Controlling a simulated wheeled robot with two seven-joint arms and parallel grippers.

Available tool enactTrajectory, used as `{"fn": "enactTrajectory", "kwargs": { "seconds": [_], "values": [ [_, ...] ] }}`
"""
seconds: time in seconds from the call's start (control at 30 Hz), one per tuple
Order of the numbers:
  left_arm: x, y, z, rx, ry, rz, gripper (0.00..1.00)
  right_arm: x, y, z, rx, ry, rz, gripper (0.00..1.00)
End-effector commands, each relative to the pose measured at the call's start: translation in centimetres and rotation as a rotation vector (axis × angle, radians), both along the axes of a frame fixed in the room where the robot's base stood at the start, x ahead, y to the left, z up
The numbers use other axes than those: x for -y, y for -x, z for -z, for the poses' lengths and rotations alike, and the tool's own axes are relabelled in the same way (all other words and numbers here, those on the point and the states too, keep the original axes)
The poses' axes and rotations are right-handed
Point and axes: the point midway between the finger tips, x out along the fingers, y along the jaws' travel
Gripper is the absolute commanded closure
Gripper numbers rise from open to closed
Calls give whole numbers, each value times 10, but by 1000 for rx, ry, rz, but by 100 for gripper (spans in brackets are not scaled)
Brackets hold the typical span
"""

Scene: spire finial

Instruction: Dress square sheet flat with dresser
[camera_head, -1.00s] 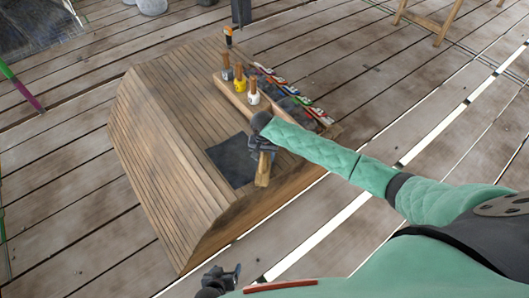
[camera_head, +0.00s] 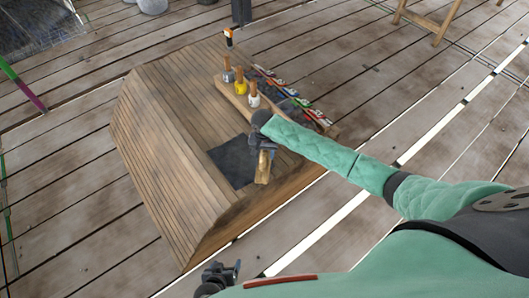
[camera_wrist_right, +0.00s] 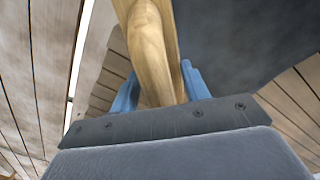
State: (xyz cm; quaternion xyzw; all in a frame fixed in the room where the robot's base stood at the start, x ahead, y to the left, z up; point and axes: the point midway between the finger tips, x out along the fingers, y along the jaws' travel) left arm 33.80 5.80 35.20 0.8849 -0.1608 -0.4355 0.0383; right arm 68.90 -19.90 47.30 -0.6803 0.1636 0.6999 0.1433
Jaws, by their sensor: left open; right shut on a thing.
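The square sheet (camera_head: 229,161) is dark grey and lies flat on the wooden bench top. It also shows in the right wrist view (camera_wrist_right: 235,40), at the upper right. The dresser (camera_head: 263,169) is a wooden tool at the sheet's right edge. In the right wrist view, the dresser (camera_wrist_right: 152,45) runs between the blue fingers. My right gripper (camera_head: 264,151) is shut on it. I cannot tell whether the dresser touches the sheet. My left gripper (camera_head: 232,269) is open and empty at the bottom of the head view, apart from the bench.
A wooden rack (camera_head: 240,100) with several wooden-handled tools stands behind the sheet. Several coloured tools (camera_head: 300,102) lie in a row beside it. An orange-and-black tool (camera_head: 228,37) stands at the bench's far edge. The sloped left side of the bench (camera_head: 155,150) is clear.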

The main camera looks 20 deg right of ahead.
Motion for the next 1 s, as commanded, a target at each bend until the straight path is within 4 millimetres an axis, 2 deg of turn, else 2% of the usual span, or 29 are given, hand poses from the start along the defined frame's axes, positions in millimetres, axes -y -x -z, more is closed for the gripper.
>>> {"fn": "enactTrajectory", "kwargs": {
  "seconds": [0.03,0.13,0.57,1.0],
  "values": [
    [0,0,-10,0,0,0,27,0,0,-9,0,0,0,100],
    [0,0,-16,0,0,0,27,0,0,-13,0,0,0,100],
    [0,0,-15,0,0,0,27,-1,0,-11,0,0,0,100],
    [0,0,-16,0,0,0,27,0,0,31,0,0,0,100]
  ]
}}
